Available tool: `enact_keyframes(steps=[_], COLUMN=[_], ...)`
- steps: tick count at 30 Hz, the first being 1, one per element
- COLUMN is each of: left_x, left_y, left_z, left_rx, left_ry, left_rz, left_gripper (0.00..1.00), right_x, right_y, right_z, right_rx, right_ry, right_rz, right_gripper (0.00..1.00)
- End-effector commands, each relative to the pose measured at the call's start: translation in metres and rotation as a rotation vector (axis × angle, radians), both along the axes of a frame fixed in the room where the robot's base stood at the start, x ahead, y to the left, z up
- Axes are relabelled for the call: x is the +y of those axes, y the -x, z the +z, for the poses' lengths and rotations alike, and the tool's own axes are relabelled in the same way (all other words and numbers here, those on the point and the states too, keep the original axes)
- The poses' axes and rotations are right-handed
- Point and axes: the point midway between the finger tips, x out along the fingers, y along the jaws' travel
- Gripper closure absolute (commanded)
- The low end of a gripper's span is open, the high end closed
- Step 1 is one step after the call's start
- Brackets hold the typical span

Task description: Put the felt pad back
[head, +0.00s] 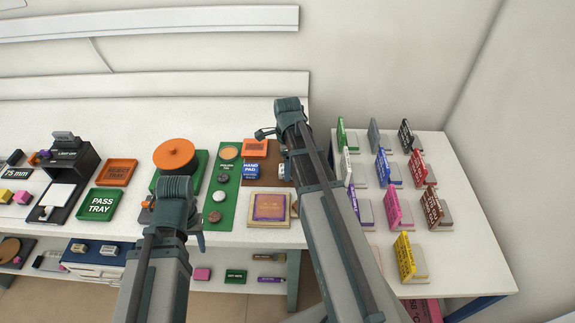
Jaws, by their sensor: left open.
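I cannot tell for certain which thing is the felt pad. A blue block (251,173) with white lettering that seems to read "HAND PAD" sits on a brown mat (263,160). In front of it, a purple square (269,207) with orange lettering lies on a pale wooden board (284,220). My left gripper (146,213) is open, small and partly hidden by its arm, near the front of the green mat with the orange round lid. My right gripper (264,133) shows only in part beside its arm, near the mat's back edge; its jaws are unclear.
A green "PASS TRAY" (99,204) and an orange tray (117,172) stand left. An orange round lid (174,155) and a long green strip with discs (219,215) stand mid-table. Several coloured upright labelled cards stand on the right table (465,200). A shelf runs below.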

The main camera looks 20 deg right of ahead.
Motion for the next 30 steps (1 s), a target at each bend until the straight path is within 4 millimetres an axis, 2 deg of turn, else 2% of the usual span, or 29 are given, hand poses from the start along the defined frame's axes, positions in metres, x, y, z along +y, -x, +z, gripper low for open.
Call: enact_keyframes(steps=[1, 21, 25, 30], left_x=[0.000, 0.000, 0.000, 0.000], left_y=[0.000, 0.000, 0.000, 0.000], left_z=[0.010, 0.104, 0.113, 0.114], left_rx=[0.000, 0.000, 0.000, 0.000], left_ry=[0.000, 0.000, 0.001, 0.001], left_rz=[0.000, -0.001, 0.002, 0.004], left_gripper=[0.50, 0.50, 0.50, 0.50], right_x=[0.000, 0.000, 0.000, 0.000], right_y=[0.000, 0.000, 0.000, 0.000], right_z=[0.010, 0.104, 0.113, 0.114], right_rx=[0.000, 0.000, 0.000, 0.000], right_ry=[0.000, 0.000, 0.000, 0.000], right_rz=[0.000, 0.000, 0.000, 0.002], right_gripper=[0.15, 0.15, 0.15, 0.15])
